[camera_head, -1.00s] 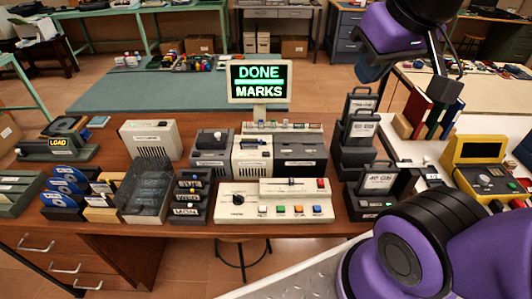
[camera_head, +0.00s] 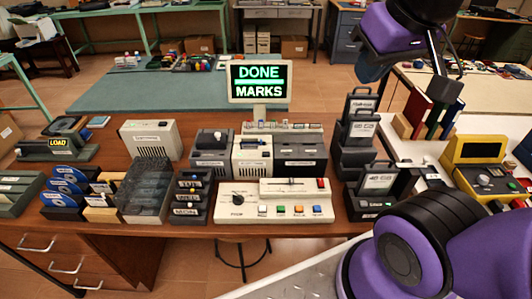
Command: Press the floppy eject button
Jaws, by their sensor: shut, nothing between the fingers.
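The beige drive unit (camera_head: 253,163) stands at the middle of the desk between a grey drive unit (camera_head: 209,161) and a dark drive unit (camera_head: 301,158). A small blue part shows on top of the beige one. Another beige box (camera_head: 152,140) with a label and vents stands further left. The labels are too small to read, so I cannot tell which one carries the floppy eject button. My gripper (camera_head: 447,89) appears at the upper right, partly hidden by my purple arm, over the upright books. It is shut and empty, well apart from the drives.
A control panel (camera_head: 273,203) with coloured buttons lies in front of the drives. A screen (camera_head: 258,82) reads DONE MARKS. Blue disks (camera_head: 65,182), a clear smoky box (camera_head: 147,192) and black cartridges (camera_head: 357,130) crowd the desk. A yellow device (camera_head: 477,160) is at the right.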

